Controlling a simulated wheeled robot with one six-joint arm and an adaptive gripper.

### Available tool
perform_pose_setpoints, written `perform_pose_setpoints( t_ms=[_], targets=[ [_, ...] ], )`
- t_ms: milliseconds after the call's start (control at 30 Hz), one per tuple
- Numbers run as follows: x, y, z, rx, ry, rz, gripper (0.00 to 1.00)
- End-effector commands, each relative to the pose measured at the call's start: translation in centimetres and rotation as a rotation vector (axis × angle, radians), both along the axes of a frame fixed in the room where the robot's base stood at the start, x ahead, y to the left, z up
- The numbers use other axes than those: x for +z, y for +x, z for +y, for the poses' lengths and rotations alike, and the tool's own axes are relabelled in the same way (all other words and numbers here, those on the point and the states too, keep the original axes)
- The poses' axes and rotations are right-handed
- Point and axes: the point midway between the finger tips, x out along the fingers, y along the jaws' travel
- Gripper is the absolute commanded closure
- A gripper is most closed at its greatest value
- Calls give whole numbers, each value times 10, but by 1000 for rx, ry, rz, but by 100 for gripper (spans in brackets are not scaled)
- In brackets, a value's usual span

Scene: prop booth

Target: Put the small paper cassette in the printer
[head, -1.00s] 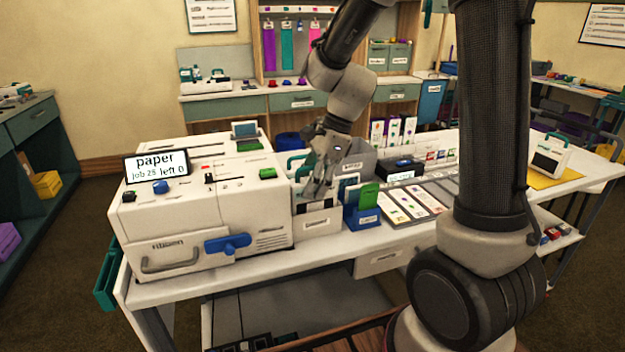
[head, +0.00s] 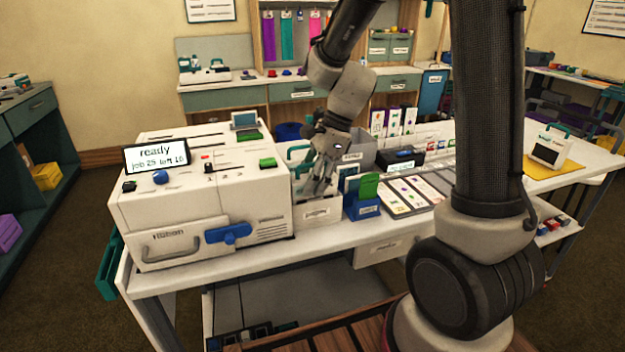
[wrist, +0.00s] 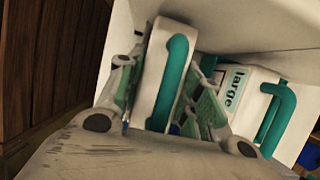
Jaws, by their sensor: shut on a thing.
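The printer (head: 200,195) is a large white machine at the left of the table, with a blue lever on its front. Its screen (head: 157,153) reads "ready" above a small job line. My gripper (head: 318,188) points down into the white box (head: 318,213) at the printer's right side. In the wrist view my gripper (wrist: 163,100) is shut on a white cassette (wrist: 150,88) with a teal handle. No label on it shows, and its lower end is hidden. A second white cassette (wrist: 232,92), labelled "large", with a teal handle, stands just right of it.
A blue holder (head: 362,212) with a green card stands close right of the white box. Cards, a grey bin (head: 361,148) and a black device (head: 399,160) lie farther right.

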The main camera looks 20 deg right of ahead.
Motion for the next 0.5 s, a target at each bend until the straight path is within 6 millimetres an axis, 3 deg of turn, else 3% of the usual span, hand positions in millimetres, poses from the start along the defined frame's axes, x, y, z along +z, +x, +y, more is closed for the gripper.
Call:
perform_pose_setpoints(
  t_ms=[33, 167, 500],
  targets=[
    [0, 0, 0, 0, 0, -1, 63],
    [0, 0, 0, 0, 0, -1, 40],
    [1, 0, -1, 0, 0, -1, 40]
  ],
)
